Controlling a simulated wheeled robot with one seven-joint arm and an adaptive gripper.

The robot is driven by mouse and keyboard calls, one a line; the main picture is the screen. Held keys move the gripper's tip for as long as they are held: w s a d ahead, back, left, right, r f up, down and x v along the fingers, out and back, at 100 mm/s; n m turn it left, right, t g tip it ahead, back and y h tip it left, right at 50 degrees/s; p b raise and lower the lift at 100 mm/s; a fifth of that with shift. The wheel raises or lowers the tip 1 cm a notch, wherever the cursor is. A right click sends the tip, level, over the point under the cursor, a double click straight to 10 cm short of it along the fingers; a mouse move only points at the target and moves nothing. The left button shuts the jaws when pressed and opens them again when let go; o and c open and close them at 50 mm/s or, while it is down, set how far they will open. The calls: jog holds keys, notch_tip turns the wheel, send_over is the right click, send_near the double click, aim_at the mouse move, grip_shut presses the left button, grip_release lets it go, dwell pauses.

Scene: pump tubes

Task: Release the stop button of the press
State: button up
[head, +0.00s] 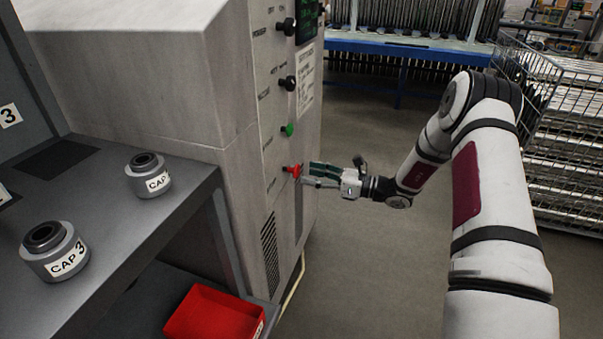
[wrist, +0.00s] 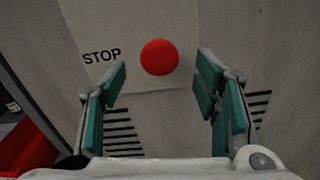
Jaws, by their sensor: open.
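The red stop button (head: 293,170) sits low on the narrow panel of the grey press (head: 232,120). In the wrist view the round red button (wrist: 159,57) is beside the black word STOP on a pale plate. My gripper (head: 307,175) reaches in from the right at the button's height, its fingertips close to it. In the wrist view my gripper (wrist: 161,82) is open, its green-padded fingers spread to either side and just below the button. Nothing is between the fingers. I cannot tell whether they touch the button.
A green button (head: 288,129) and two black knobs (head: 288,84) are above the stop button. On the left, a grey shelf (head: 180,195) holds two caps (head: 149,175). A red bin (head: 214,314) is below. Open floor (head: 365,260) lies right of the press.

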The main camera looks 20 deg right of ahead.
jog(key=v, duration=0.7)
jog(key=shift+s+d, duration=0.15)
jog(key=s+a+r+n+g+h, duration=0.4)
jog(key=s+a+r+n+g, duration=0.8)
jog(key=s+a+r+n, duration=0.6)
jog(key=s+d+r+n+t+h, duration=0.1)
jog(key=s+d+n+h, duration=0.2)
jog(key=s, duration=0.6)
jog(key=s+d+r+n+h, duration=0.1)
jog(key=s+d+n+h, duration=0.2)
jog(key=s, duration=0.6)
jog(key=s+d+r+n+t+h, duration=0.1)
jog(key=s+n+h, duration=0.3)
jog(key=s, duration=0.5)
notch_tip(320, 180, up, 27)
jog(key=m+t+p, duration=0.1)
jog(key=t+p, duration=0.2)
jog(key=p, duration=2.3)
jog(key=shift+d+r+t+h, duration=0.15)
jog(key=shift+d+t+h, duration=0.15)
jog(key=shift+d, duration=0.05)
